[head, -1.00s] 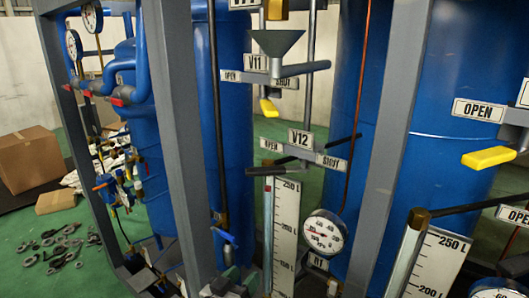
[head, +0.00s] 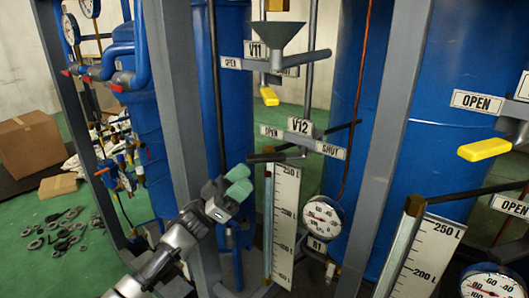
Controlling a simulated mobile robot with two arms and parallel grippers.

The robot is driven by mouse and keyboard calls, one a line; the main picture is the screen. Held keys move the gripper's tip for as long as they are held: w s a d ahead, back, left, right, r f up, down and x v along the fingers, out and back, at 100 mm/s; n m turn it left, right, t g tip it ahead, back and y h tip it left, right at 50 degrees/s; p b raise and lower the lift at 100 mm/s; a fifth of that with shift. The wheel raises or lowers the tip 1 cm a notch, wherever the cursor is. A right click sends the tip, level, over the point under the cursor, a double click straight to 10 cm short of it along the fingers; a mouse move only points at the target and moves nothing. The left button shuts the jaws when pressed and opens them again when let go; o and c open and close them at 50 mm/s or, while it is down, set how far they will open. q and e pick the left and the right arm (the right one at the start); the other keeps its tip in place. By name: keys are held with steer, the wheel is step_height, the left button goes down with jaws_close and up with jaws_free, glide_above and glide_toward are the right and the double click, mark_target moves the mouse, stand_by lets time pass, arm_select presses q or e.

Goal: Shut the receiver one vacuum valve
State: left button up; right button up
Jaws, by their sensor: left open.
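The valve tagged V12 (head: 300,126) sits above the R1 sight glass and scale. Its OPEN plate (head: 271,131) is on the left and its SHUT plate (head: 331,150) on the right. Its dark lever (head: 264,157) points left, on the OPEN side. The valve tagged V11 (head: 255,49) is above it, with a yellow handle (head: 269,96) hanging down. I cannot tell from the tags which is the vacuum valve. My left gripper (head: 234,182) has green-padded fingers and is open and empty, just left of and below the dark lever's end, apparently apart from it. My right gripper is out of view.
Grey frame posts (head: 384,150) stand on both sides of the valves, before blue tanks (head: 345,90). A round gauge (head: 322,215) and a white scale (head: 286,220) are below V12. Another yellow handle (head: 484,149) juts out at the right. A funnel (head: 274,36) is above V11.

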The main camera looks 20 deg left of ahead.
mark_target(263, 161)
arm_select(q)
steer(key=p+x, duration=0.2)
steer(key=x, duration=0.4)
steer(key=shift+r, duration=0.25)
steer(key=shift+w+d+r+p, duration=0.2)
steer(key=shift+d+r+p, duration=0.05)
steer(key=shift+d+p, duration=0.2)
jaws_close()
